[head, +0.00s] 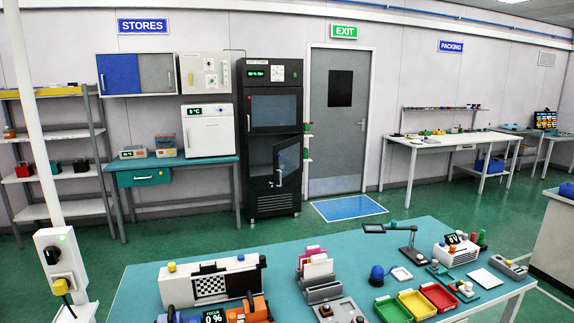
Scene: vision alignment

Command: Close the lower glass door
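A tall black cabinet (242,150) stands against the back wall, left of the grey door. Its upper glass door (274,110) looks shut, with a pale handle at its left edge. Its lower glass door (290,158) stands partly open, swung outward with its hinge side at the right. The lower door's pale handle (279,178) is on its free edge. Dark interior shows to the left of that door. My gripper is not in view.
A teal table (233,253) with a checkered board, trays and a lamp fills the foreground. Green floor (190,229) is clear between it and the cabinet. A blue floor mat (348,208) lies right of the cabinet, and a teal bench (197,173) stands to its left.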

